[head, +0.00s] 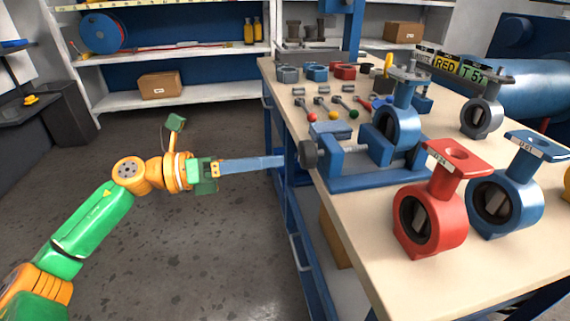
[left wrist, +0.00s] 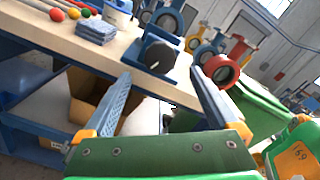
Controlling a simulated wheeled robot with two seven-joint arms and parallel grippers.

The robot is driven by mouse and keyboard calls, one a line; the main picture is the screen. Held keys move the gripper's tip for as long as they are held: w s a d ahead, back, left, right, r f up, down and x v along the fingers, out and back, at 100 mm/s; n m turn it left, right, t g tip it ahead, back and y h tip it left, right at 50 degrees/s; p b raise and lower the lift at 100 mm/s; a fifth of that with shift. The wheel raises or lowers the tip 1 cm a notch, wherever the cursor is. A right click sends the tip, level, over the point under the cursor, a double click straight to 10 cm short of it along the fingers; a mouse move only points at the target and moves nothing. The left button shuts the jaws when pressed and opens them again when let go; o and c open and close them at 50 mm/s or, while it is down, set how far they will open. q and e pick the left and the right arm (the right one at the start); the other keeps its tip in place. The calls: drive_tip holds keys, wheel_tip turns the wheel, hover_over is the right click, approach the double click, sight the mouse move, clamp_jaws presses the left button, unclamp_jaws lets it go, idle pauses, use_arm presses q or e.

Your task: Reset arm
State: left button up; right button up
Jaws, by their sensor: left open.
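My left arm comes in from the lower left in the head view, and its gripper (head: 283,161) reaches toward the blue side of the workbench. In the left wrist view the two long blue fingers of the left gripper (left wrist: 160,84) are spread apart with nothing between them. They point toward the bench edge and a blue vise (left wrist: 156,55). In the head view the fingers overlap in side view, close to the left edge of the bench. I cannot tell whether the tips touch the bench. My right gripper is not seen.
The workbench (head: 385,258) bears the blue vise (head: 350,158), a red valve (head: 430,212), a blue valve (head: 505,200), a grey valve (head: 482,115) and several tools with coloured knobs. A shelf (head: 215,94) with a cardboard box (head: 160,86) stands behind. The floor (head: 190,260) left of the bench is clear.

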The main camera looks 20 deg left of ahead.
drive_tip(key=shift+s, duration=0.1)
